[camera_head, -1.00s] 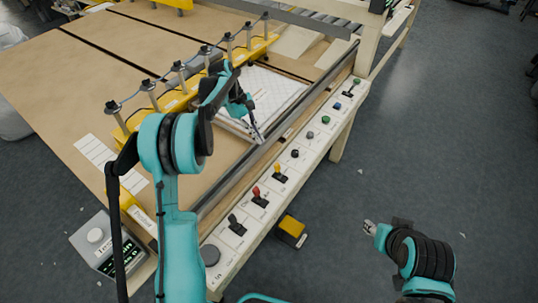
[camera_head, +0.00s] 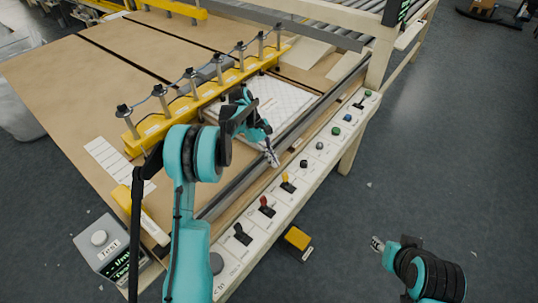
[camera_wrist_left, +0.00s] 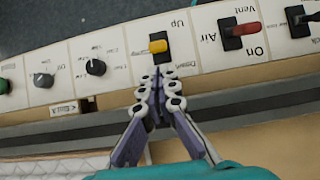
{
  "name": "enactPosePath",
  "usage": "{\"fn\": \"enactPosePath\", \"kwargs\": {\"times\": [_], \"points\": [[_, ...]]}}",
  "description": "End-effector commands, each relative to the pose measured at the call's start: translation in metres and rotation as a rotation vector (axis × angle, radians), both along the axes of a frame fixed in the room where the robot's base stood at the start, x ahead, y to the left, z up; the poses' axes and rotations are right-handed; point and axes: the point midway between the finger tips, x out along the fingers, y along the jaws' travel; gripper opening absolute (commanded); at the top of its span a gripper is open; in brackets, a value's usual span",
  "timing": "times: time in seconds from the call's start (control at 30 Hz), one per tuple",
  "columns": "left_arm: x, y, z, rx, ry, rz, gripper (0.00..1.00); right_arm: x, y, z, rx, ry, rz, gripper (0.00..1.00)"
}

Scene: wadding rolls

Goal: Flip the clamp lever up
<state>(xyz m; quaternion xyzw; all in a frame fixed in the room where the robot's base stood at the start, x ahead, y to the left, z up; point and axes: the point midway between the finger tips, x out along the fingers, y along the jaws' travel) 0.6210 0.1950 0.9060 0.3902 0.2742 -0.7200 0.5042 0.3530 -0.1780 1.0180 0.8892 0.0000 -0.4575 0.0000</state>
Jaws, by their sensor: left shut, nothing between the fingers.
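A yellow-tipped lever (camera_head: 287,183) stands on the cream control panel (camera_head: 323,148), beside a printed "Up" in the left wrist view (camera_wrist_left: 157,46). It looks like the clamp lever, but I cannot read its full label. My left gripper (camera_head: 273,160) is shut and empty, at the panel's inner edge just behind this lever. In the wrist view its fingertips (camera_wrist_left: 164,71) are just below the yellow tip; I cannot tell if they touch it. My right gripper (camera_head: 377,244) hangs over the floor right of the panel, its jaw state unclear.
A red lever (camera_head: 266,206) and a black lever (camera_head: 242,234) stand nearby on the panel, with knobs (camera_head: 304,164) on the other side. A metal rail (camera_head: 240,186) runs behind the panel. A white quilted pad (camera_head: 282,104) lies beyond. A yellow box (camera_head: 297,239) is beside the panel.

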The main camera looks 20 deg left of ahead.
Motion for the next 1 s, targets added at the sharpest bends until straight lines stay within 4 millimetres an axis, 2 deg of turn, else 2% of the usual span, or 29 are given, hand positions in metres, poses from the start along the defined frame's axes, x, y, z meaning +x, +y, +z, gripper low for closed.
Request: {"fn": "enactPosePath", "kwargs": {"times": [0.03,0.1,0.3,0.73,1.0], "points": [[-0.002,-0.005,-0.01,0.0,0.0,-0.002,0.0,0.0,0.0,-0.005,0.0,0.0,0.0,0.4],[-0.004,-0.01,-0.018,0.0,-0.001,-0.002,0.0,0.0,0.0,-0.008,0.0,0.0,0.0,0.4],[-0.006,-0.018,-0.03,0.0,-0.001,0.0,0.0,0.0,0.0,-0.012,0.0,0.0,0.0,0.4],[-0.007,-0.02,-0.03,0.005,-0.003,0.0,0.0,0.0,0.0,-0.012,0.0,0.0,0.0,0.4],[-0.008,-0.023,-0.027,0.097,-0.037,-0.002,0.0,0.0,0.0,-0.005,0.0,0.0,0.0,0.4]]}}
